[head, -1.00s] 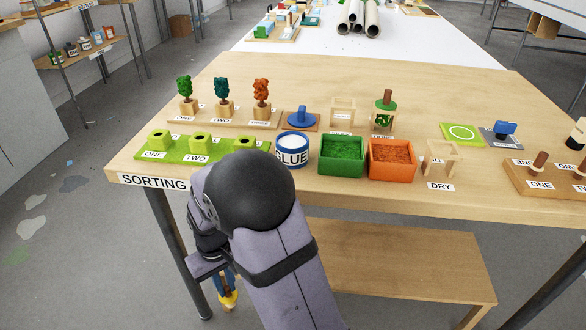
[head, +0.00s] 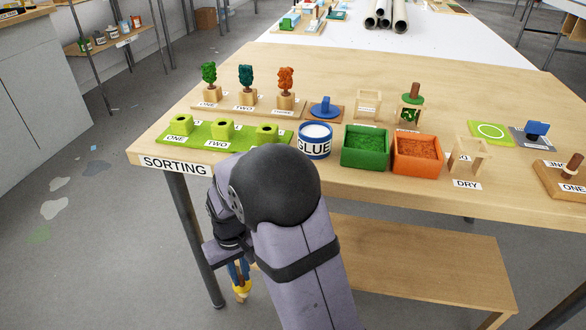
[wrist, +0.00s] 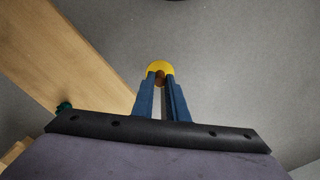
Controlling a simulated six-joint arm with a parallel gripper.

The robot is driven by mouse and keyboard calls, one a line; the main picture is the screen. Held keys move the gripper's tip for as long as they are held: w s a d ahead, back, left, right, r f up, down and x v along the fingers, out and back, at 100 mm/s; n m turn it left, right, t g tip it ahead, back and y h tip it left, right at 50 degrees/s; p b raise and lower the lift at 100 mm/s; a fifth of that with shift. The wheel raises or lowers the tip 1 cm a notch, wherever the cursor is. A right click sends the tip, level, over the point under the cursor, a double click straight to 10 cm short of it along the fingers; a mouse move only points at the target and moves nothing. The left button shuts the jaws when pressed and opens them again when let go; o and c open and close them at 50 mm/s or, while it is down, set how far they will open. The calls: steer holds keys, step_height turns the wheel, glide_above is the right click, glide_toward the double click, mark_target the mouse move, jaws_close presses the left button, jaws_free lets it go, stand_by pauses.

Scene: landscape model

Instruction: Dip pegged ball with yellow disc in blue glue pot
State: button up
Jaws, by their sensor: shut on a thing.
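My gripper (head: 240,279) hangs low beside the table's front edge, below the tabletop at the left. It is shut on a peg with a yellow disc (head: 242,287). In the wrist view the yellow disc (wrist: 160,67) sits just past the blue fingertips (wrist: 160,82), with a brown peg end between them. The ball itself is not clearly visible. The blue glue pot (head: 314,148), with a white GLUE label and white contents, stands upright on the table near the front edge, well above and right of my gripper.
A green tray (head: 365,163) and an orange tray (head: 417,170) stand right of the pot. Small model trees (head: 246,77) stand behind. A table leg (head: 194,235) is close left of my gripper; a lower shelf (head: 410,265) is at right.

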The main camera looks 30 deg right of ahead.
steer(key=shift+r+n+p, duration=0.35)
steer(key=shift+r+n, duration=0.05)
steer(key=shift+r, duration=0.25)
steer(key=s+a+r+n+p, duration=0.15)
steer(key=s+r+p, duration=0.25)
steer(key=r+p, duration=0.7)
steer(key=s+d+r+n+p, duration=0.1)
steer(key=s+r+n+p, duration=0.3)
steer(key=r+p, duration=0.75)
steer(key=w+d+r+m+p, duration=0.1)
steer(key=d+r+p, duration=0.4)
steer(key=r+p, duration=0.45)
steer(key=w+d+r+m+p, duration=0.15)
steer(key=d+r+p, duration=0.35)
steer(key=r+p, duration=0.5)
steer(key=w+d+r+m+p, duration=0.2)
steer(key=d+m+p, duration=0.1)
steer(key=d+p, duration=0.1)
steer(key=w+d+r+m+p, duration=0.2)
steer(key=d+m+p, duration=0.1)
steer(key=d, duration=0.4)
steer(key=shift+w+r+m+p, duration=0.3)
steer(key=shift+m+p, duration=0.1)
steer(key=shift+p, duration=0.3)
